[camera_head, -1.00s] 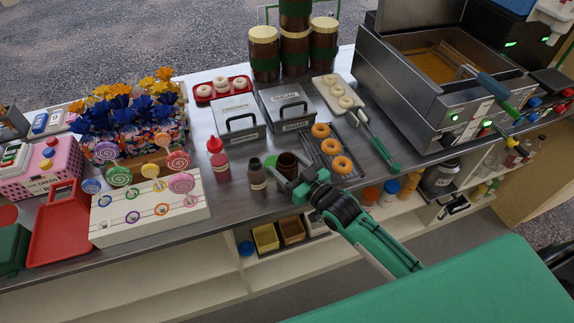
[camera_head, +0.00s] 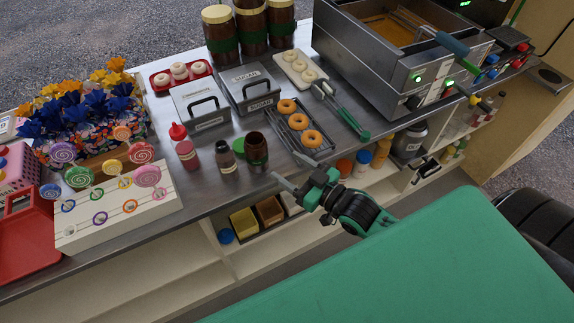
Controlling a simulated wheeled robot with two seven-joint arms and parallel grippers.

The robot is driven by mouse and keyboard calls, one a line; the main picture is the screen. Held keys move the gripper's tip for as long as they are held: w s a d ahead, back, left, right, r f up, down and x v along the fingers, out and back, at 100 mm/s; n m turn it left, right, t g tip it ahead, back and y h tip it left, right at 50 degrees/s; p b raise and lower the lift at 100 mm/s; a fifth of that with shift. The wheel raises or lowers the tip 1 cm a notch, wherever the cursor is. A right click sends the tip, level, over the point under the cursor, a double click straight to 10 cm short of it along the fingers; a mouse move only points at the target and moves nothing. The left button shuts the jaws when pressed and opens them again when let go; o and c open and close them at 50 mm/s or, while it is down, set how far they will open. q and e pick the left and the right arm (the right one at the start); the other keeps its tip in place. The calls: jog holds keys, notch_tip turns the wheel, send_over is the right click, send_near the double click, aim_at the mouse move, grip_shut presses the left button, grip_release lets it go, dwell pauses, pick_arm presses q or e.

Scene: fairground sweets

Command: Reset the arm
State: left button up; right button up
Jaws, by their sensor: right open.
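My right gripper (camera_head: 290,170) is open and empty. It is at the front edge of the steel counter (camera_head: 216,190), in front of a brown jar (camera_head: 257,151), with a gap between them. Its green and black arm comes in from the lower right, past my green body cover (camera_head: 400,265). My left gripper and arm are not in the picture.
Beside the jar stand a dark bottle (camera_head: 226,156) and a red sauce bottle (camera_head: 185,148). A rack of fried doughnuts (camera_head: 301,128) and green-handled tongs (camera_head: 345,115) lie behind the gripper. The fryer (camera_head: 372,65) stands at right, the lollipop stand (camera_head: 118,215) at left. Shelves lie below.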

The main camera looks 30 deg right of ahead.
dwell(0.5)
jog(key=s+d+f+m+g+h, duration=0.1)
jog(key=s+f+g+h, duration=0.35)
jog(key=s+g, duration=0.35)
jog(key=s+d+f+m+g+h, duration=0.1)
jog(key=s+f+m+g+h, duration=0.3)
jog(key=s, duration=0.7)
notch_tip(320, 180, down, 33)
jog(key=n+g+y, duration=0.1)
jog(key=n+g, duration=0.1)
jog(key=s+d+f+g, duration=0.1)
jog(key=s+d+f, duration=0.1)
jog(key=s+f, duration=1.6)
jog(key=shift+s+d+f+n, duration=0.2)
jog(key=shift+s+d+n, duration=0.15)
jog(key=shift+s, duration=0.3)
